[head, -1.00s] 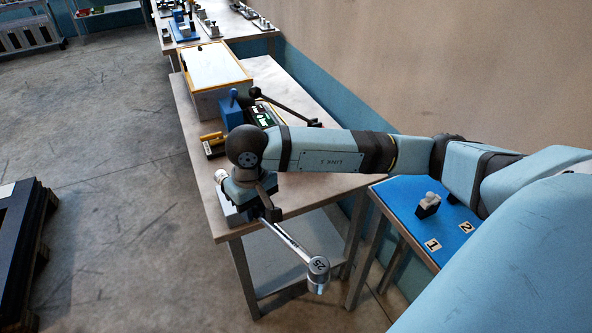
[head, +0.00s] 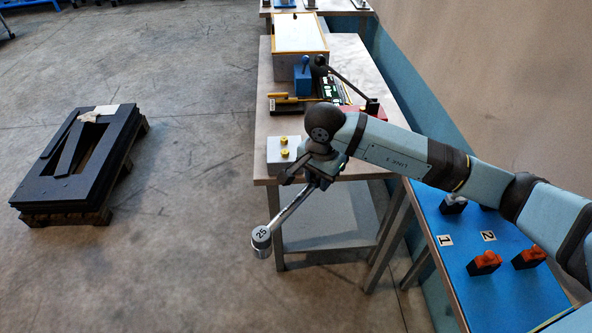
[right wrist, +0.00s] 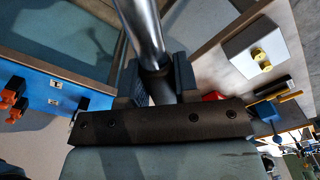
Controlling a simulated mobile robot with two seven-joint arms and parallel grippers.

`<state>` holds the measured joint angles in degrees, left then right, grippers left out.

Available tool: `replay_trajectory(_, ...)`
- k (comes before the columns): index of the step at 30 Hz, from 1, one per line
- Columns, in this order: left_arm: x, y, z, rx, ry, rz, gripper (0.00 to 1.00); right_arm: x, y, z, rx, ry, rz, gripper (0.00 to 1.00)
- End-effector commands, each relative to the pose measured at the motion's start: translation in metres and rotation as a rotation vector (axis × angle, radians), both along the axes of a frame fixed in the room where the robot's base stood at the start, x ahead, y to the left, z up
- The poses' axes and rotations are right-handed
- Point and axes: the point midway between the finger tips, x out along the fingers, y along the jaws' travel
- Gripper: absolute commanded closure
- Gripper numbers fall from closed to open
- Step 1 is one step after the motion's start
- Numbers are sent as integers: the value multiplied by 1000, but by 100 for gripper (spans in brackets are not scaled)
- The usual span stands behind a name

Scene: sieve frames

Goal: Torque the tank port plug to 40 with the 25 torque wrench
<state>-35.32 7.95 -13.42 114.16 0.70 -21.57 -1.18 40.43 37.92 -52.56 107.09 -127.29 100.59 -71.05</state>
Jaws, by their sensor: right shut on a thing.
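My right gripper (head: 316,172) is shut on the handle of a chrome torque wrench (head: 290,208). The wrench slants down to the left, and its round head is marked 25. It hangs in the air off the front end of the workbench. The right wrist view shows the shaft (right wrist: 145,30) between the fingers (right wrist: 155,88). A light grey block (head: 277,165) with two yellow plug-like pieces (head: 284,142) sits on the bench corner, just left of and beyond the gripper. I cannot tell whether one is the tank port plug. The block also shows in the right wrist view (right wrist: 270,45). My left gripper is out of view.
The workbench (head: 262,120) also holds a blue block (head: 302,78), a yellow-and-black tool (head: 290,103) and a white-topped box (head: 299,36). A blue-topped stand (head: 500,285) at right bears orange pieces (head: 484,262). A pallet (head: 62,216) with black frames lies left. Floor between is clear.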

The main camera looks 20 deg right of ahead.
Motion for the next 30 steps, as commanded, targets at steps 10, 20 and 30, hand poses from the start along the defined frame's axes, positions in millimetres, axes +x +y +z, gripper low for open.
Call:
replay_trajectory(10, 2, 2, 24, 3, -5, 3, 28, 38, 15, -7, -26, 11, -936, 100)
replay_trajectory(20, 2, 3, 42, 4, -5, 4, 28, 60, 29, -24, -45, 47, -1813, 100)
replay_trajectory(30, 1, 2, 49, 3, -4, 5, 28, 67, 37, -38, -45, 76, -2311, 100)
